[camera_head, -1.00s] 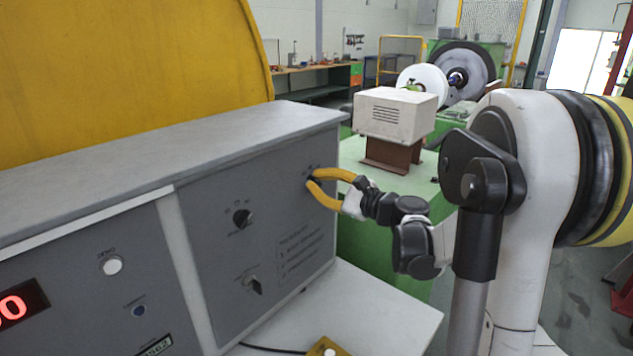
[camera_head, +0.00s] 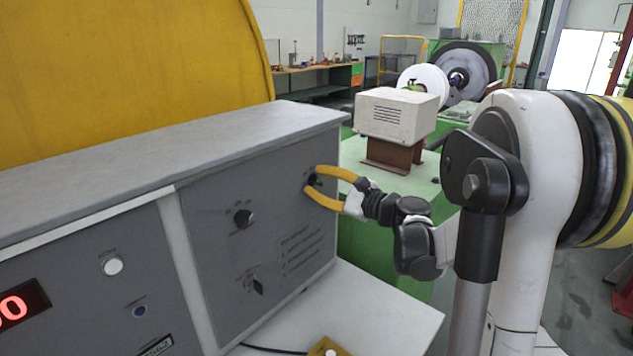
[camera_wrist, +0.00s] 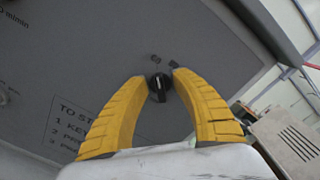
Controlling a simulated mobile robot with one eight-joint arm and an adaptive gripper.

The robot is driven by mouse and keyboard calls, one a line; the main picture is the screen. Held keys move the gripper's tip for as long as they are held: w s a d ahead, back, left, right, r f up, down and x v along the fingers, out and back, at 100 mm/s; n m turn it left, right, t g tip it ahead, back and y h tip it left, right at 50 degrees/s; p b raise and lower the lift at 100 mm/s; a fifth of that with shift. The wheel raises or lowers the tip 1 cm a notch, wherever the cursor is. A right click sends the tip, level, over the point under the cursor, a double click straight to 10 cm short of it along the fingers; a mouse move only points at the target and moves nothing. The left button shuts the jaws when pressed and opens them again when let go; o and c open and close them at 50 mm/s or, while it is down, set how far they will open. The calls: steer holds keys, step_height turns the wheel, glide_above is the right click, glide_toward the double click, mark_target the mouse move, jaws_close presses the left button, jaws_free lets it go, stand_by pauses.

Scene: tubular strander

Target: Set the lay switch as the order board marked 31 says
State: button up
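A black rotary knob (camera_head: 314,181) sits at the upper right of the grey control panel (camera_head: 215,200). My gripper's yellow fingers (camera_head: 313,179) are open on either side of it. In the wrist view the knob (camera_wrist: 160,88) lies between the open fingertips (camera_wrist: 158,77), with a visible gap on both sides. Its pale mark points up toward small labels, too small to read. Two other black knobs, an upper one (camera_head: 243,218) and a lower one (camera_head: 254,285), are left of my gripper. I cannot tell from the labels which is the lay switch. No board marked 31 is visible.
Left of the knobs are a white button (camera_head: 113,267), a blue button (camera_head: 139,311) and a red display (camera_head: 20,305). Printed text (camera_wrist: 85,125) is below my gripper. A beige box (camera_head: 397,115) stands behind my arm. A pale ledge (camera_head: 370,310) juts out below the panel.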

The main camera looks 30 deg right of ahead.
steer(key=v, duration=1.1)
steer(key=shift+s, duration=0.35)
steer(key=s+a+f+n+g, duration=0.25)
steer(key=a+n+g, duration=0.2)
steer(key=a, duration=0.45)
steer(key=s+a+f+n+g, duration=0.1)
steer(key=a+f+n+g, duration=0.3)
steer(key=a, duration=0.4)
steer(key=s+a+f+n+h, duration=0.2)
steer(key=s+n+h, duration=0.1)
steer(key=s+n, duration=0.3)
steer(key=s+a+f+n+g+h, duration=0.1)
steer(key=s+a+f+n+h, duration=0.1)
steer(key=s+n, duration=0.4)
steer(key=shift+s+a+f+n+h, duration=0.35)
steer(key=shift+n+h, duration=0.25)
steer(key=shift+n, duration=0.55)
steer(key=shift+c, duration=0.4)
